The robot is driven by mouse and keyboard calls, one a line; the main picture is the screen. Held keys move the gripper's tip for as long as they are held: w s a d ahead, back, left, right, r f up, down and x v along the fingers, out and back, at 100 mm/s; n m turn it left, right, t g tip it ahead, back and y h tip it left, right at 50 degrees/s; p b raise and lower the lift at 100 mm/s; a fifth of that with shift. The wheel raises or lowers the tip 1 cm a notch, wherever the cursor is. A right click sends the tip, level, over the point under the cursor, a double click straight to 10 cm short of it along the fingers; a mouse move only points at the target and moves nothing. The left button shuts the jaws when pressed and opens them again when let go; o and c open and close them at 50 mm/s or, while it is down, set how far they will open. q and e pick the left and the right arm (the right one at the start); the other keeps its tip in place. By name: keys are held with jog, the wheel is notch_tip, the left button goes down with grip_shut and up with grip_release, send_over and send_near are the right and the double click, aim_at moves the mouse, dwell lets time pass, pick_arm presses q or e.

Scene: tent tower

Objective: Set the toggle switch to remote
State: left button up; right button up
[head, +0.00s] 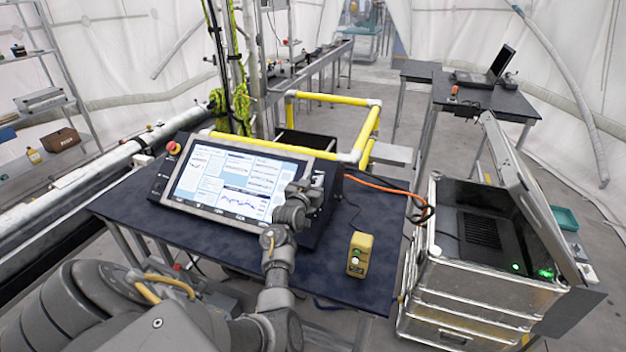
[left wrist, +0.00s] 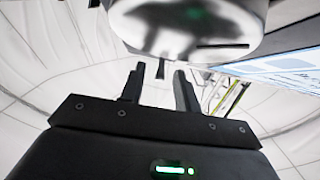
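The control console (head: 250,180) stands tilted on the dark table, with a lit screen and a red knob at its upper left corner. My left arm reaches up from below, and my left gripper (head: 314,188) is at the console's right edge, over the strip beside the screen. In the left wrist view the two dark fingers (left wrist: 160,88) stand apart with a gap between them. A rounded, shiny grey shape (left wrist: 190,22) fills the top there; I cannot tell what it is. I cannot make out the toggle switch; the gripper covers part of the console. My right gripper is out of view.
A small yellow box with buttons (head: 360,254) stands on the table (head: 230,255), right of my arm. A yellow rail (head: 330,98) runs behind the console. An open metal case (head: 480,290) stands to the right, with orange and black cables (head: 385,187) nearby.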

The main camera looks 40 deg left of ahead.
pick_arm(q)
grip_shut()
jog(key=shift+r+g, duration=0.15)
jog(key=shift+g, duration=0.15)
jog(key=shift+w+a+r+g+h, duration=0.15)
jog(key=shift+r+g+h, duration=0.1)
jog(key=shift+g, duration=0.35)
jog(key=shift+w+d+r+g+h, duration=0.15)
jog(key=shift+r+g+h, duration=0.1)
jog(key=shift+g, duration=0.35)
jog(key=g, duration=0.2)
jog(key=w+g+h, duration=0.1)
jog(key=shift+a+r, duration=0.3)
jog(key=shift+r, duration=0.1)
jog(key=shift+w+g+h, duration=0.15)
jog(key=shift+g+h, duration=0.15)
jog(key=shift+g, duration=0.5)
